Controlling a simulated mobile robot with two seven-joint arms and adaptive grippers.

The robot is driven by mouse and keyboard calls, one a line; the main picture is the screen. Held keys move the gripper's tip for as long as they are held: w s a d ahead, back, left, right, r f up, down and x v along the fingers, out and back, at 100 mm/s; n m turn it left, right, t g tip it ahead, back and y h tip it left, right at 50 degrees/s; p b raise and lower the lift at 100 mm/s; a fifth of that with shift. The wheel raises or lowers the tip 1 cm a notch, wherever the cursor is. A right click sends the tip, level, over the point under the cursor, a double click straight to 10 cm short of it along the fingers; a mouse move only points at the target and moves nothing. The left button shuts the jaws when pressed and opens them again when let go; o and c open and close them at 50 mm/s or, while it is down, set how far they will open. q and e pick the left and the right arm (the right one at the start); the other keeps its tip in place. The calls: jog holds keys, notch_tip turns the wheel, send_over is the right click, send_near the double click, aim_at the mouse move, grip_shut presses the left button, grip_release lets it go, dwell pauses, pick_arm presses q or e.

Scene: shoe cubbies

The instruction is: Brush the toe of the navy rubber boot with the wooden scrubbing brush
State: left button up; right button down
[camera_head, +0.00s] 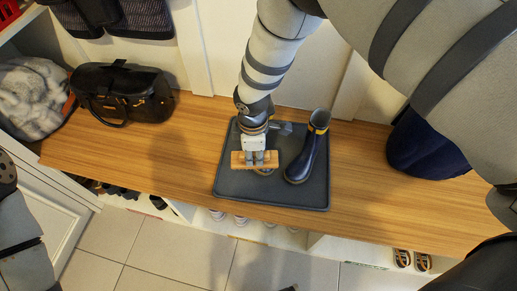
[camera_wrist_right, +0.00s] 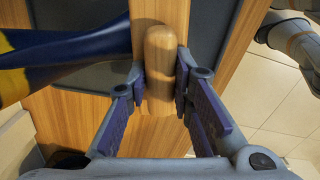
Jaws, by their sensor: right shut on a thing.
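The navy rubber boot (camera_head: 309,157) with yellow trim at its top stands upright on the dark tray (camera_head: 228,184), its toe towards the front. My right gripper (camera_head: 255,156) is shut on the wooden scrubbing brush (camera_head: 238,160) and holds it over the tray, left of the boot, with a small gap between them in the head view. In the right wrist view, the brush (camera_wrist_right: 160,50) is between the fingers of my right gripper (camera_wrist_right: 161,90), and the boot (camera_wrist_right: 85,47) lies at the left. The bristles are hidden. My left gripper is out of view.
The tray is on a wooden bench top (camera_head: 185,150). A black handbag (camera_head: 125,93) and a grey fluffy item (camera_head: 30,97) are at the left. A dark blue item (camera_head: 425,145) stands at the right. Shoes (camera_head: 412,261) sit in cubbies below.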

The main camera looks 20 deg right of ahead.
jog(key=shift+w+a+f, duration=0.1)
jog(key=shift+w+a, duration=0.2)
jog(key=shift+a, duration=0.4)
jog(key=shift+w+a+r, duration=0.15)
jog(key=shift+a+r, duration=0.05)
jog(key=shift+a, duration=0.1)
jog(key=shift+d+r, duration=0.1)
jog(key=shift+d, duration=0.45)
jog(key=shift+s+d, duration=0.3)
jog(key=shift+d, duration=0.25)
jog(key=shift+s+a+r+p, duration=0.1)
jog(key=shift+r+p, duration=0.8)
jog(key=shift+r, duration=1.15)
jog(key=shift+s+a+r+p, duration=0.1)
jog(key=shift+r+p, duration=0.8)
jog(key=shift+r, duration=1.15)
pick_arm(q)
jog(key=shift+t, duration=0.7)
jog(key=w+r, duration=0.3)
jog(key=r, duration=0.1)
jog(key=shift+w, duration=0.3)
pick_arm(e)
jog(key=shift+f, duration=0.2)
